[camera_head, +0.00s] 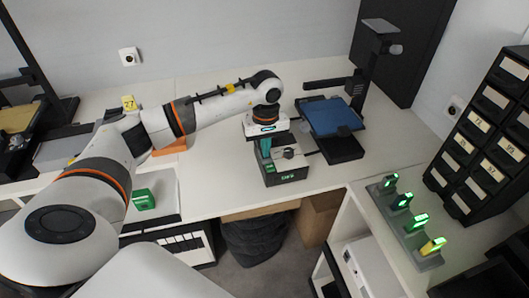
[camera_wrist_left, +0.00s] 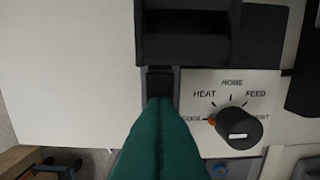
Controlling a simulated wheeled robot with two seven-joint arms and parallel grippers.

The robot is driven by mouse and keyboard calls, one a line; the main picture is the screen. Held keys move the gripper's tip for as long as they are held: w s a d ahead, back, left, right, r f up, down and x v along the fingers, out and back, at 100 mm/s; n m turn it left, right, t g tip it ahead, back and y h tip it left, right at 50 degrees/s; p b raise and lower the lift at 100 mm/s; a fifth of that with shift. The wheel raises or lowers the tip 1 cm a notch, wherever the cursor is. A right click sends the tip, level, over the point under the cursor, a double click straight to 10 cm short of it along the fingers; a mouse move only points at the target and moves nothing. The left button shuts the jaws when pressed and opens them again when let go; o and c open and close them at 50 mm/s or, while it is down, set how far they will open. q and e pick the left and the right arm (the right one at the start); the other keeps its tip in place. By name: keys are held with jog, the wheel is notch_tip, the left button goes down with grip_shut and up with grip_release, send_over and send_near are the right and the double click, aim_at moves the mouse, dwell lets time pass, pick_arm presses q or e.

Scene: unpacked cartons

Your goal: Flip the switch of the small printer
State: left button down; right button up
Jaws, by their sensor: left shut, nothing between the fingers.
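A small black switch-like part (camera_wrist_left: 160,82) sits left of these labels, just beyond my fingertips. My left gripper (camera_head: 266,152) is over the printer's left part; its green fingers (camera_wrist_left: 160,102) are shut and empty. I cannot tell whether they touch the black part, which they partly cover. My right gripper is out of view.
A black stand with a blue plate (camera_head: 331,117) is close right of the printer. Green- and yellow-lit devices (camera_head: 419,221) stand on the right shelf beside a black drawer rack (camera_head: 487,135). A green block (camera_head: 144,199) lies at the left. The table's front edge is near the printer.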

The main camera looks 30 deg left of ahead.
pick_arm(q)
jog(key=shift+r+p, duration=0.6)
jog(key=shift+r, duration=0.3)
jog(key=shift+r+p, duration=1.25)
jog(key=shift+r, duration=1.25)
